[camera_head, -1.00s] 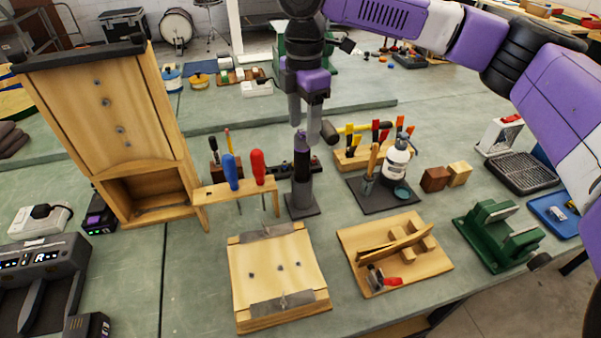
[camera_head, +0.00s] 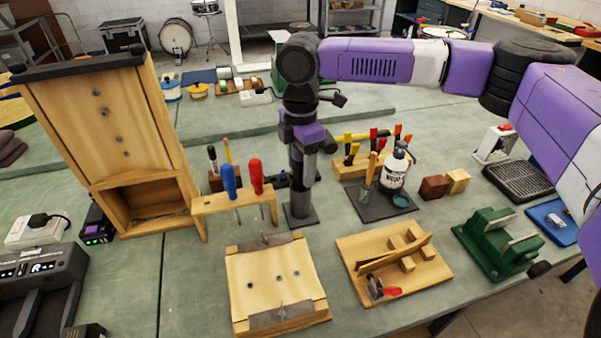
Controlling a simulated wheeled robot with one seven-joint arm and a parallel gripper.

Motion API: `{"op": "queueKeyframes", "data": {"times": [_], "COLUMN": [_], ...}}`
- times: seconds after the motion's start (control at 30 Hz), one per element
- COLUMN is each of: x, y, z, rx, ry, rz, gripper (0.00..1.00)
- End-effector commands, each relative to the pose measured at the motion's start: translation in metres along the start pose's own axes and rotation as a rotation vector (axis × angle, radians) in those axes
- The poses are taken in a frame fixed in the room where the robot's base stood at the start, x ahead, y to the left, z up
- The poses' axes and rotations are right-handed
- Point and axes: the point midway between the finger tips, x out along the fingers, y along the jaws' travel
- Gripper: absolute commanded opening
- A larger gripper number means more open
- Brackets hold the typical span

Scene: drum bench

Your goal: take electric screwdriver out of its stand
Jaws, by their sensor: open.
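The stand (camera_head: 301,208) is a dark grey upright holder on a square base, in the middle of the bench. The electric screwdriver stands upright in it; its dark body is now mostly hidden behind my gripper's fingers. My gripper (camera_head: 303,176) points straight down over the stand. Its fingers are open and reach down to the height of the screwdriver's upper body, apparently one to each side. I cannot tell whether they touch it.
A wooden rack (camera_head: 240,200) with blue and red screwdrivers stands close on the left. A bottle (camera_head: 394,168) on a dark mat (camera_head: 372,208) stands on the right. A clamped board (camera_head: 236,285) and a board with wooden parts (camera_head: 432,284) lie in front. A tall wooden cabinet (camera_head: 115,130) is at left.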

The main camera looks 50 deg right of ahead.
Motion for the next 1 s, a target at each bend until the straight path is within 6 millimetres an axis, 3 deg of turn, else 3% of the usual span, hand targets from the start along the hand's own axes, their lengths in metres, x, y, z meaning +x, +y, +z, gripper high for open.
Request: {"op": "queueKeyframes", "data": {"times": [0.1, 0.4, 0.8, 1.0], "x": [0.0, 0.0, -0.002, -0.015], "y": [0.0, 0.0, 0.0, 0.001], "z": [0.0, 0.0, 0.0, 0.0], "rx": [0.0, 0.0, 0.0, 0.0], "ry": [0.0, 0.0, 0.0, 0.0], "rz": [0.0, 0.0, 0.001, 0.003], "gripper": [0.56, 0.0, 0.0, 0.0]}}
